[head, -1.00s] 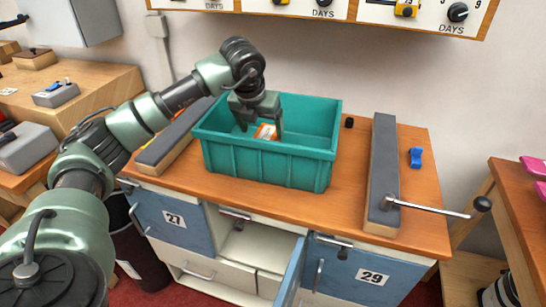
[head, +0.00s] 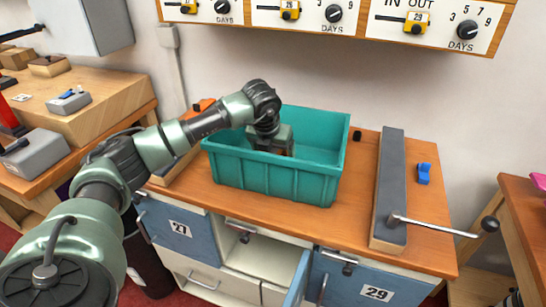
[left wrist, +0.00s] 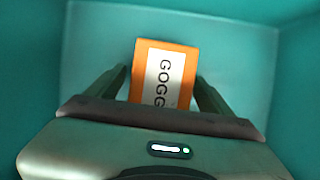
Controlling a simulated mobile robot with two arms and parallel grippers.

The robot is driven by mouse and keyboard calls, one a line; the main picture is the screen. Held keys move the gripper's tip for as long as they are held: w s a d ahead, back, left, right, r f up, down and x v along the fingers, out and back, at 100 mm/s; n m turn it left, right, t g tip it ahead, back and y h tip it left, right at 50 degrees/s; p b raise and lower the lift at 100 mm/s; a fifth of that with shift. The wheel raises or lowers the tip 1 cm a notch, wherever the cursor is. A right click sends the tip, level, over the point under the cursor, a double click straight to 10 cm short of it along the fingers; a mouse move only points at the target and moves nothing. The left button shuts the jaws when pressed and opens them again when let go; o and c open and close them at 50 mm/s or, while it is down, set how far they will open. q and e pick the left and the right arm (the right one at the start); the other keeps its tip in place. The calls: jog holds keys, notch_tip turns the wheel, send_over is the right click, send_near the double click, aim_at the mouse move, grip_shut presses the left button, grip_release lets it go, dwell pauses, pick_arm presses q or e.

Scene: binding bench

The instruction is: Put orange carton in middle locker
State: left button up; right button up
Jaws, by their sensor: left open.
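The orange carton (left wrist: 180,55), with a white label reading "GOGG", lies in the teal bin (head: 265,178) on the bench. My left gripper (head: 272,147) is down inside the bin. In the left wrist view its open fingers (left wrist: 163,92) stand on either side of the carton, with small gaps showing. In the head view the gripper and bin wall hide nearly all of the carton. The middle locker (head: 256,252), between doors 27 and 29, is open, its blue door (head: 294,283) swung out on the right side. My right gripper is not in view.
Locker doors 27 (head: 181,230) and 29 (head: 368,290) are shut. A long grey-topped block (head: 391,180) and a lever handle (head: 435,228) lie right of the bin, near a blue item (head: 423,173). A control panel (head: 345,15) hangs above.

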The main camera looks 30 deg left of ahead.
pick_arm(q)
jog(key=shift+f, duration=0.15)
jog(key=c, duration=1.7)
jog(key=shift+c, duration=0.2)
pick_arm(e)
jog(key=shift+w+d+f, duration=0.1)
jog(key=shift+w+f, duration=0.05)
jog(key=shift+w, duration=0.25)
